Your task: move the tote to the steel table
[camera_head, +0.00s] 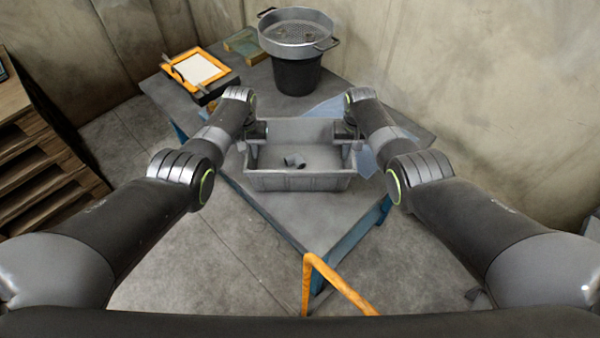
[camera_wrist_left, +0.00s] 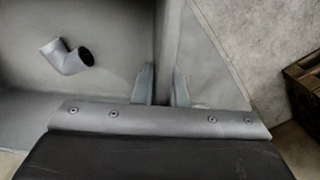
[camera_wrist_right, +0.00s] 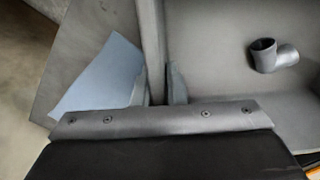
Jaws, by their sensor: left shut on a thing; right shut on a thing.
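The grey open tote (camera_head: 298,181) is in the middle of the head view, over the grey-topped table. A grey pipe elbow (camera_head: 294,160) lies inside it; it also shows in the left wrist view (camera_wrist_left: 66,56) and right wrist view (camera_wrist_right: 273,56). My left gripper (camera_head: 252,145) is shut on the tote's left wall, with the rim (camera_wrist_left: 168,45) between its fingers. My right gripper (camera_head: 350,145) is shut on the right wall, with the rim (camera_wrist_right: 151,45) between its fingers. I cannot tell whether the tote rests on the table or hangs just above it.
The table (camera_head: 262,97) has a grey top and blue legs. A blue sheet (camera_wrist_right: 98,82) lies right of the tote. An orange rail (camera_head: 307,285) stands in front; wooden pallets (camera_head: 40,160) stand left.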

